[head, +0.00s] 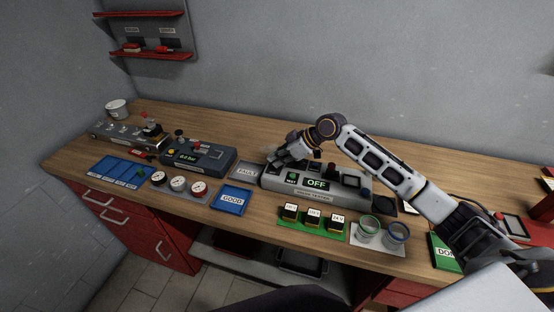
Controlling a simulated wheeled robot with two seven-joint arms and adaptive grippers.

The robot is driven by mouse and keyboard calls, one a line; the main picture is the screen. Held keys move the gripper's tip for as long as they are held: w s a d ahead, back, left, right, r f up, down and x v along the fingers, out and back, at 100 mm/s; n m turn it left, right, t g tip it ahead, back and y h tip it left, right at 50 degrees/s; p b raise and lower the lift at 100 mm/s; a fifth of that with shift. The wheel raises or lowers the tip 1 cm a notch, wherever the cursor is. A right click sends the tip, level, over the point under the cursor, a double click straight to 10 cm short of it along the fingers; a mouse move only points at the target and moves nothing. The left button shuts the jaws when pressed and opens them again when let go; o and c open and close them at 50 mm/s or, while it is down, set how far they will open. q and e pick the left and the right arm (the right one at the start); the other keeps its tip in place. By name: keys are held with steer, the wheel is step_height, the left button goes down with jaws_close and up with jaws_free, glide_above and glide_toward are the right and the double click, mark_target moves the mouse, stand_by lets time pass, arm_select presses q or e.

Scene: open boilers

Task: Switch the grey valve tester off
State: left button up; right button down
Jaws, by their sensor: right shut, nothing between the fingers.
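The grey valve tester (350,195) appears to be the long light-grey box at the middle of the bench in the head view; its front label is too small to read surely. Its dark display reads OFF in green, with a small green-lit panel to the left of it. A red knob stands on its top towards the right. My right gripper (275,160) is shut and empty over the left end of the tester, hiding that part of its top. I cannot tell whether the fingers touch it. My left gripper is not in view.
Left of the tester are a grey FAULT tray (244,170), a blue GOOD tray (236,199), gauges (178,183) and a darker box (205,155) showing a bar reading. In front are labelled blocks (313,217) on a green mat and two cups (368,229). A wall stands behind.

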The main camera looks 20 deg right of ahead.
steer(key=shift+w+d+f, duration=0.15)
steer(key=shift+w+d, duration=0.25)
steer(key=shift+d, duration=0.05)
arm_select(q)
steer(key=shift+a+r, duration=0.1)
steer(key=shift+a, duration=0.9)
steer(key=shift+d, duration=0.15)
